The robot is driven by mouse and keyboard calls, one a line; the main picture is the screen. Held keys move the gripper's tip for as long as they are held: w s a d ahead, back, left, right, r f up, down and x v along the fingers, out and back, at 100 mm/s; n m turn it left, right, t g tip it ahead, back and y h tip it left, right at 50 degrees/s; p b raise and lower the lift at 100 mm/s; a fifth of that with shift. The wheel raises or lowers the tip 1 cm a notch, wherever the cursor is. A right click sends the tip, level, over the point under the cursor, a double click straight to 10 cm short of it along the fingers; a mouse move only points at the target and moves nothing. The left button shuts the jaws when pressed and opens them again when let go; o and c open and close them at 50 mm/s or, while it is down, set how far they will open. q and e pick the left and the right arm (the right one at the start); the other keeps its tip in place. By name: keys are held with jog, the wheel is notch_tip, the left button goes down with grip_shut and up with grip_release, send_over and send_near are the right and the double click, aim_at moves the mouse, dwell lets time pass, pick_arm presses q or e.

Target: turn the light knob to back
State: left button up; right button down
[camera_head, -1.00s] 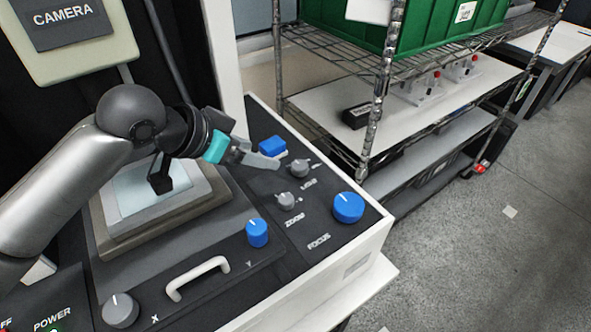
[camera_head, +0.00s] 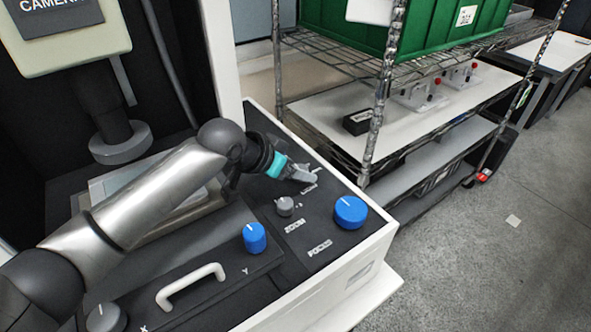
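The black control panel (camera_head: 318,234) carries the LIGHT label (camera_head: 309,187), partly covered by my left gripper (camera_head: 304,173). The gripper's grey fingers are at the place of the small grey light knob, just above the label. The knob itself cannot be made out behind the fingers, so I cannot tell whether they touch or grip it. My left arm reaches in from the lower left across the machine. My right gripper is not in view.
The grey zoom knob (camera_head: 285,206) sits close below the gripper. The blue focus knob (camera_head: 350,212) is to its right and the blue Y knob (camera_head: 255,238) to the lower left. A white handle (camera_head: 190,286) stands up in front. A wire shelf (camera_head: 372,100) stands behind.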

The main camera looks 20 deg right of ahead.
pick_arm(q)
jog(key=shift+d+f, duration=0.1)
jog(key=shift+d, duration=0.05)
grip_shut()
dwell(0.6)
